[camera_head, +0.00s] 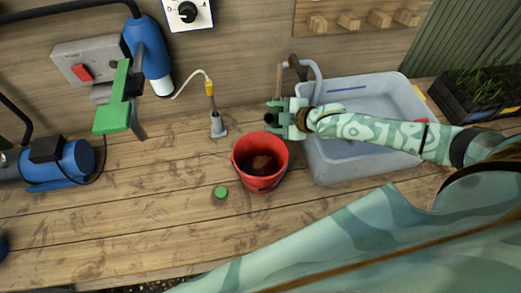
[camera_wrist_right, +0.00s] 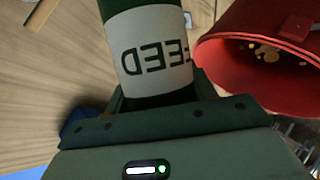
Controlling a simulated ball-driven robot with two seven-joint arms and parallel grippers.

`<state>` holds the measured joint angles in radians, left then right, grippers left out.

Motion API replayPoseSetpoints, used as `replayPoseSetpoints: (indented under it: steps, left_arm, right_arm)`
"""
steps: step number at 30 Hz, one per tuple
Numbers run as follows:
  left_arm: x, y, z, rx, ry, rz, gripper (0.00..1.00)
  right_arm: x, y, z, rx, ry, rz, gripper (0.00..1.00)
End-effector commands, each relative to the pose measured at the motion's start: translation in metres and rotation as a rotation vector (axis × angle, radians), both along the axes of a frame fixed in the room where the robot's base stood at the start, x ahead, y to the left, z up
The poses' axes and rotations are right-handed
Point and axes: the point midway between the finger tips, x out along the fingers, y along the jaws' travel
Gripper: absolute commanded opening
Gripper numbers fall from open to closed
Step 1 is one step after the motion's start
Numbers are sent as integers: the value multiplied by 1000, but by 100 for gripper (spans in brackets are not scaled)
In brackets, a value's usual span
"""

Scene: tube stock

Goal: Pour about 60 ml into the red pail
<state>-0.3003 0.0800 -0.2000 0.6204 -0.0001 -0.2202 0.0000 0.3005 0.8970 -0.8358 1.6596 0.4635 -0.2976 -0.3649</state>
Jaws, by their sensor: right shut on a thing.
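The red pail (camera_head: 243,160) stands upright on the wooden bench, with brown matter inside. It also shows at the right of the right wrist view (camera_wrist_right: 225,60). My right gripper (camera_head: 284,118) is shut on a dark green bottle (camera_head: 270,117), beside and behind the pail. In the right wrist view the bottle has a pale label (camera_wrist_right: 155,58) reading FEED, upside down there. The bottle's mouth and liquid level are not clear, and I cannot tell its exact tilt. A green cap (camera_head: 220,192) lies on the bench left of the pail. My left gripper is not in view.
A grey-blue basin (camera_head: 345,168) stands right of the pail under my right arm. A grey stand (camera_head: 218,127) with a yellow-topped probe is behind left. A blue pump (camera_head: 70,165) sits far left; a black plant tray (camera_head: 470,100) is far right.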

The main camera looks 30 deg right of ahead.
Motion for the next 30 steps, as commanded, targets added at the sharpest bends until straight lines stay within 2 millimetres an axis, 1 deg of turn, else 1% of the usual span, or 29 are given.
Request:
replayPoseSetpoints:
  steps: [3,5,6,12,18,21,25,30]
  left_arm:
    - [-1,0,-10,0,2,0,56]
    - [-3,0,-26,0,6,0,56]
    - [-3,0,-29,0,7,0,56]
    - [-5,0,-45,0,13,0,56]
    - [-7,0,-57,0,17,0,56]
    - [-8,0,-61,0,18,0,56]
    - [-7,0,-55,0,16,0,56]
    - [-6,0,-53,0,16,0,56]
  right_arm:
    - [2,-3,3,-100,-61,-1,23]
    - [3,-4,-6,-151,-91,-1,23]
    - [3,-5,-7,-173,-101,1,23]
    - [5,-7,-5,-265,-159,0,23]
    - [5,-8,-5,-322,-193,1,23]
    - [5,-9,-5,-342,-203,1,23]
    - [4,-6,1,-361,-217,0,23]
    - [3,-4,1,-379,-228,0,23]
